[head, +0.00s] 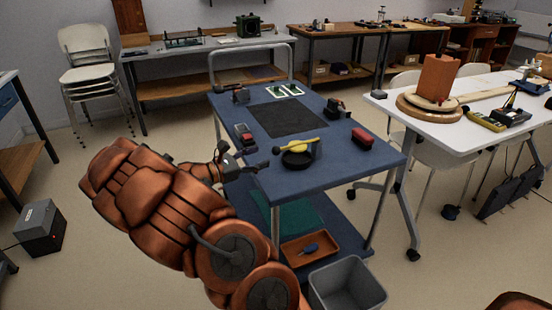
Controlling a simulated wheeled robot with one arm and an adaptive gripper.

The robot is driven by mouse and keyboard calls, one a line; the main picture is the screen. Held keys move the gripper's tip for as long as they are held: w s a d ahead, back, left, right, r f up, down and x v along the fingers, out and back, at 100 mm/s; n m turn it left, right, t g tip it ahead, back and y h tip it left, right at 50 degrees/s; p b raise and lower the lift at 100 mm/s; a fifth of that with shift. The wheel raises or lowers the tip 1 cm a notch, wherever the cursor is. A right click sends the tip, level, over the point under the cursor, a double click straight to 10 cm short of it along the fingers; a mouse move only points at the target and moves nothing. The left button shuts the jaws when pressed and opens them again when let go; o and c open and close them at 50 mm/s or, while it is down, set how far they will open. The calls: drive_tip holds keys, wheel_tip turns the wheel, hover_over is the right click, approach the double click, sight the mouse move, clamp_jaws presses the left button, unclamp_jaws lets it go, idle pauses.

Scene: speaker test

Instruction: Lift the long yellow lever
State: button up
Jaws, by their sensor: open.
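The long yellow lever (300,144) lies roughly level near the front of the blue cart top. It passes close above or behind a round black dish (296,160); I cannot tell whether they touch. A small upright yellowish piece (317,148) is by its right part. My gripper (243,158) is open and empty at the cart's left front edge, left of the lever and apart from it. My copper-coloured arm reaches in from the bottom and hides part of the cart's left side.
On the blue cart (340,180), a red-topped block (362,138) is right of the lever, a dark red device (244,133) is behind my gripper, and a black mat (291,118) lies further back. A white table (470,140) stands right; a grey bin (345,287) is on the floor.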

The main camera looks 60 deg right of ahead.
sight(276, 150)
drive_tip(key=shift+w+d+f+n, duration=0.3)
drive_tip(key=shift+w+d+f, duration=0.05)
drive_tip(key=shift+w+f, duration=0.2)
drive_tip(key=shift+b+x, duration=0.3)
drive_tip(key=shift+x, duration=3.55)
drive_tip(key=shift+r, duration=0.1)
clamp_jaws()
drive_tip(key=shift+a, duration=0.1)
